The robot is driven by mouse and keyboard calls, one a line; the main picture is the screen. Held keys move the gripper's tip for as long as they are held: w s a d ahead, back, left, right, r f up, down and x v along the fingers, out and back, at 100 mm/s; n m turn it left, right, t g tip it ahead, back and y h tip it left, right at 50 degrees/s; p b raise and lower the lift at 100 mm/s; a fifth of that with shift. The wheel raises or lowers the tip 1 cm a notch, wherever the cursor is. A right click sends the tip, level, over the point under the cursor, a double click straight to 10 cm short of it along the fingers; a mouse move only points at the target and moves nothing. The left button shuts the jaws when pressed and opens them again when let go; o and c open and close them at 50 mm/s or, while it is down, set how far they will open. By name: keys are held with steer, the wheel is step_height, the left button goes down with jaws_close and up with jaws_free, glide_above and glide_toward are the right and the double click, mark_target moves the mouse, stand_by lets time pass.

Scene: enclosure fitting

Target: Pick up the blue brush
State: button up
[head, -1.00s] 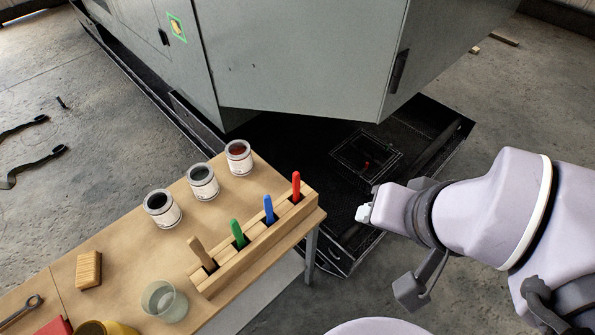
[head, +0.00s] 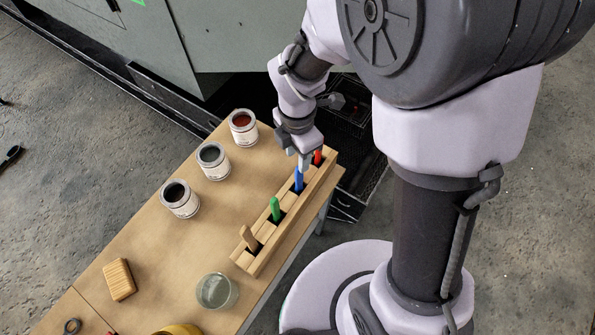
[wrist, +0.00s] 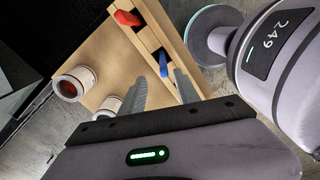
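The blue brush (head: 298,184) stands handle up in a slotted wooden rack (head: 262,262), between the green brush (head: 275,209) and the red brush (head: 317,157). My gripper (head: 303,163) is at the top of the blue brush and covers part of its handle. In the wrist view, my gripper (wrist: 162,74) has its two grey fingers apart, and the blue brush (wrist: 163,62) shows between and just past the fingertips. I cannot tell whether the fingers touch it. The brush's lower end is hidden in the rack.
A brown-handled brush (head: 249,238) stands at the rack's near end. Cans (head: 243,127), (head: 213,160) and (head: 180,198) line the table's far side. A glass jar (head: 216,291) and a wooden block (head: 119,279) are nearer. The table (head: 150,245) is clear between them.

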steer(key=b, duration=0.3)
glide_above(299, 185)
step_height(299, 185, down, 5)
steer(key=shift+w+f, duration=0.45)
steer(key=shift+r, duration=0.2)
steer(key=shift+c, duration=0.5)
jaws_close()
